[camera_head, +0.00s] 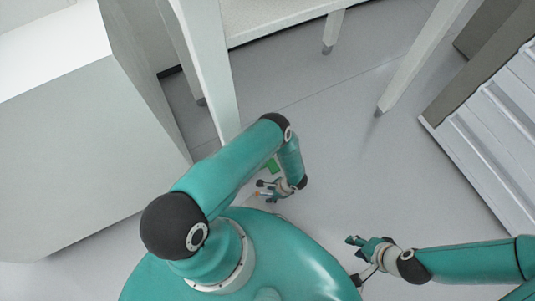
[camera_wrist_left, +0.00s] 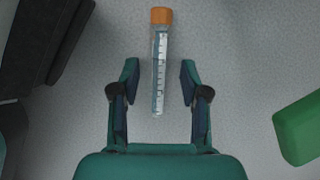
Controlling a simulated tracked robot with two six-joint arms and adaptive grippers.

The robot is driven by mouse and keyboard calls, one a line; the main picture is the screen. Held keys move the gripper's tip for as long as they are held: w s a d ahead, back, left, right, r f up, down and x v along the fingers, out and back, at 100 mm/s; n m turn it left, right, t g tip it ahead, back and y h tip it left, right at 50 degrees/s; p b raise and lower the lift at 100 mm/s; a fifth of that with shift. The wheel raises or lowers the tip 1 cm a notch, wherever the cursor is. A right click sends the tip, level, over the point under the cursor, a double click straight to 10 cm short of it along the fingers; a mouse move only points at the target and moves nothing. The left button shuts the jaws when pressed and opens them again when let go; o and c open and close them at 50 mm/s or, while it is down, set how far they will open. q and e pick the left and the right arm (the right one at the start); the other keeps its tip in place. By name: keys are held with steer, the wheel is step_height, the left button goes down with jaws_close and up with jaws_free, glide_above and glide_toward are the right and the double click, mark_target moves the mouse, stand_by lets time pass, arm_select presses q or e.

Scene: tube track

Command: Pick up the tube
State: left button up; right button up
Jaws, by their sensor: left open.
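The tube (camera_wrist_left: 159,75) is clear with graduation marks and an orange cap (camera_wrist_left: 161,16). In the left wrist view it lies lengthwise ahead of my left gripper (camera_wrist_left: 159,82). The gripper is open, and the tube's lower end shows between its two fingers, with a gap on each side. I cannot tell the height between them. My right gripper (camera_head: 357,259) is at the right of my base, fingers apart and empty.
A green object (camera_wrist_left: 302,130) lies right of the left gripper; it also shows in the head view (camera_head: 272,166). A large white block (camera_head: 80,150) stands at left, a white-legged table (camera_head: 270,22) at the back, and a ribbed panel (camera_head: 495,120) at right. The middle floor is clear.

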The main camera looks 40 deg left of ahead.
arm_select(q)
steer(key=shift+f, duration=0.15)
jaws_close()
stand_by(0.4)
steer(key=shift+r, duration=0.45)
step_height(320, 180, up, 19)
steer(key=p, duration=0.7)
steer(key=shift+r+p, duration=0.2)
steer(key=shift+p, duration=0.1)
